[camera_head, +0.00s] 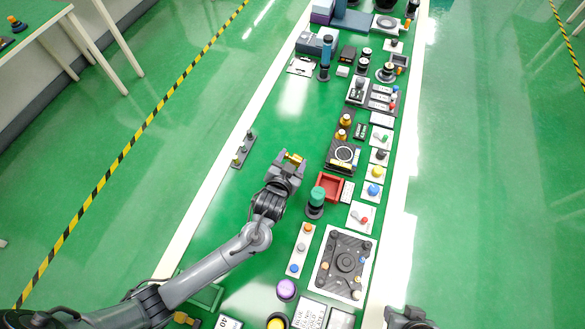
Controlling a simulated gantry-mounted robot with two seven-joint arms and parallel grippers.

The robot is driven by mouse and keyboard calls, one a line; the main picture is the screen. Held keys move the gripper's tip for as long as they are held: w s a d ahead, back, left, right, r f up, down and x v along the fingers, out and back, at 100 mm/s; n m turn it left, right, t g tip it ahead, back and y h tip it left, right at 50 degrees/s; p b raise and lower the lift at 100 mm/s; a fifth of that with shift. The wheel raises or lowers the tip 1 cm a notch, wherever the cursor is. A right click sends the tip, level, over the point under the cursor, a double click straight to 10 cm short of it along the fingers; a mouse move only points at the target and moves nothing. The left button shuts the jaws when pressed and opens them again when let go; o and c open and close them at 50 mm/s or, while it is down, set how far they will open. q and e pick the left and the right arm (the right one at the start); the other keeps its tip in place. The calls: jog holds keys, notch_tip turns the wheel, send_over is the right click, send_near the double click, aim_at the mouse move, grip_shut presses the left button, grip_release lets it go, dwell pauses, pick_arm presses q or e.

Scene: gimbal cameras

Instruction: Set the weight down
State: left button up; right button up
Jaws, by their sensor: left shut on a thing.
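My left gripper (291,160) reaches in from the lower left over the green bench top. It is shut on a small brass-coloured weight (294,157), seen between its fingertips. The gap between the weight and the bench cannot be judged from here. To the right stands a dark square device with a ringed round plate (344,155), apart from the gripper. Two more brass-coloured pieces (344,121) stand just behind that device. A dark part of my right arm (408,318) shows at the bottom edge; its fingers are not seen.
A red tray (329,187) and a teal-capped knob (317,196) stand close to the right of my left gripper. A grey strip with small knobs (243,150) lies to its left. Switches and panels line the right edge. The bench beyond the gripper is clear.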

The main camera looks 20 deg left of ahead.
pick_arm(q)
jog(key=shift+f+b, duration=0.4)
jog(key=shift+f, duration=1.45)
jog(key=shift+f, duration=0.15)
jog(key=o, duration=1.5)
jog(key=shift+f, duration=0.1)
